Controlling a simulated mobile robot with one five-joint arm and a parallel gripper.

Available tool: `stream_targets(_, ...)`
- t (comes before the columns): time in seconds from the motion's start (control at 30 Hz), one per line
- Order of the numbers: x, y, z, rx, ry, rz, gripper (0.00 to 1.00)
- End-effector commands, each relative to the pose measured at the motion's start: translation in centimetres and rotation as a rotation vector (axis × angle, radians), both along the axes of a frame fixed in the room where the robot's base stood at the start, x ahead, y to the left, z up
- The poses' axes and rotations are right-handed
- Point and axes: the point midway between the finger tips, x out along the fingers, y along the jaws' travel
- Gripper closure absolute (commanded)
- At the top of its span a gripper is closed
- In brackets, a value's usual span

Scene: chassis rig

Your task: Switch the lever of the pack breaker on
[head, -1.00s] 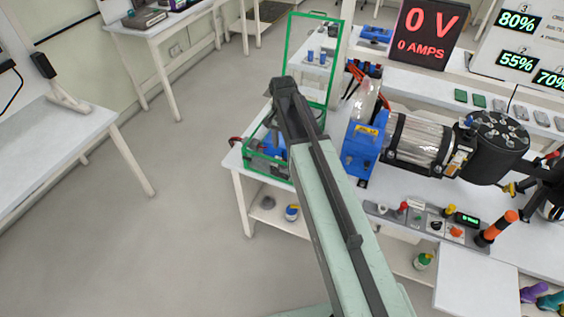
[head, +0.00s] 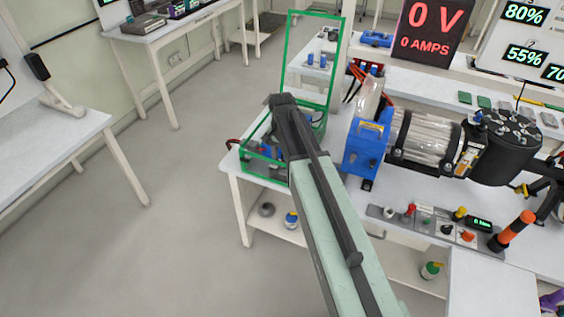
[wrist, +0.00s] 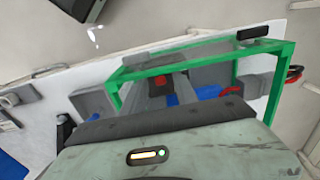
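A green-edged clear box (head: 262,163) stands at the left end of the bench, with its framed lid (head: 284,60) raised. Blue and grey parts show inside it, partly behind my arm. In the wrist view the green frame (wrist: 195,46) surrounds grey blocks, blue parts and a small red-and-black piece (wrist: 158,84). I cannot tell whether that piece is the breaker lever. My gripper (head: 284,103) is over the box in the head view. In the wrist view its dark edge (wrist: 160,122) lies just below the red-and-black piece. Its finger opening is not clear.
A blue unit (head: 366,150) with a clear cylinder stands right of the box. A control strip (head: 435,226) with knobs lies along the bench front. A display (head: 432,28) reads 0 V, 0 AMPS. Open floor (head: 130,250) lies left of the bench.

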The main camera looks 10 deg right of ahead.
Motion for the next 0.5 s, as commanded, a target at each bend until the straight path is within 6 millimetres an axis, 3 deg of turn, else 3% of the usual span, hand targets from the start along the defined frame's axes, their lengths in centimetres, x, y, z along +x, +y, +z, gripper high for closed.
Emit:
stream_targets(0.03, 0.00, 0.01, 0.03, 0.000, 0.000, 0.000, 0.80)
stream_targets(0.1, 0.00, 0.03, 0.03, 0.000, 0.000, 0.000, 1.00)
stream_targets(0.5, 0.41, -0.20, -0.02, 0.027, 0.039, -0.001, 1.00)
